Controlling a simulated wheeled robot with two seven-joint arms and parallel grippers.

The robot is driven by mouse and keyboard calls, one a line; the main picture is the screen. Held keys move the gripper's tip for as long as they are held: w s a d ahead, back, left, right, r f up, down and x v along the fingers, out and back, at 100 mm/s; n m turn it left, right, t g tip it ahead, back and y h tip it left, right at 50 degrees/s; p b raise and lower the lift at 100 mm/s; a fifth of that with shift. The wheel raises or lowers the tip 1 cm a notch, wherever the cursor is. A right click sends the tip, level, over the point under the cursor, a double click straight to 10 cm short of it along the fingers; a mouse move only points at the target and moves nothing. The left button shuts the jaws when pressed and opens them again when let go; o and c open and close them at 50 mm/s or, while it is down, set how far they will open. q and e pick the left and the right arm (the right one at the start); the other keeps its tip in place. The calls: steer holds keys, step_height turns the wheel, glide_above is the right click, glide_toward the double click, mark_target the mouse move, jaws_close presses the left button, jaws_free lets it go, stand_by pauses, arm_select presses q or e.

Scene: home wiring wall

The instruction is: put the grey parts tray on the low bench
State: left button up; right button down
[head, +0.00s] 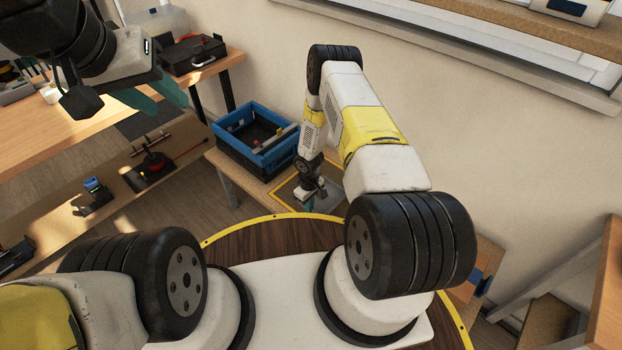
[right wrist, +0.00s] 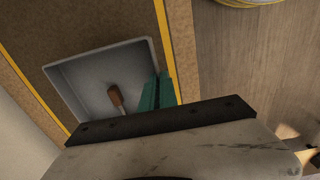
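The grey parts tray (right wrist: 92,72) shows in the right wrist view, with a wooden-handled tool (right wrist: 116,98) in it. It is over or on the brown top of the low bench (right wrist: 22,62), between yellow lines; I cannot tell whether it touches. My right gripper (right wrist: 159,91) has its teal fingers close together at the tray's right wall and looks shut on it. In the head view the right gripper (head: 311,194) points down at the low bench (head: 226,164), and the arm hides part of the tray area. My left gripper (head: 165,99) is empty, its fingers apart, at the upper left.
A blue and black crate (head: 256,140) stands on the low bench, left of the right gripper. A wooden workbench (head: 60,130) with a lower shelf is at the left. The wall (head: 265,50) is close behind the right arm. A round, yellow-edged dark wood surface (head: 262,238) lies in front.

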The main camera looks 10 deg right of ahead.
mark_target(318, 208)
steer(key=shift+w+d+f, duration=0.1)
steer(key=shift+w+d, duration=0.1)
steer(key=shift+d, duration=0.6)
steer(key=shift+w+d+f, duration=0.1)
steer(key=shift+w+d, duration=0.05)
steer(key=shift+d, duration=0.6)
steer(key=shift+d+f, duration=0.15)
steer(key=shift+f, duration=1.55)
steer(key=shift+f, duration=0.15)
steer(key=c, duration=1.6)
jaws_free()
steer(key=shift+c, duration=0.2)
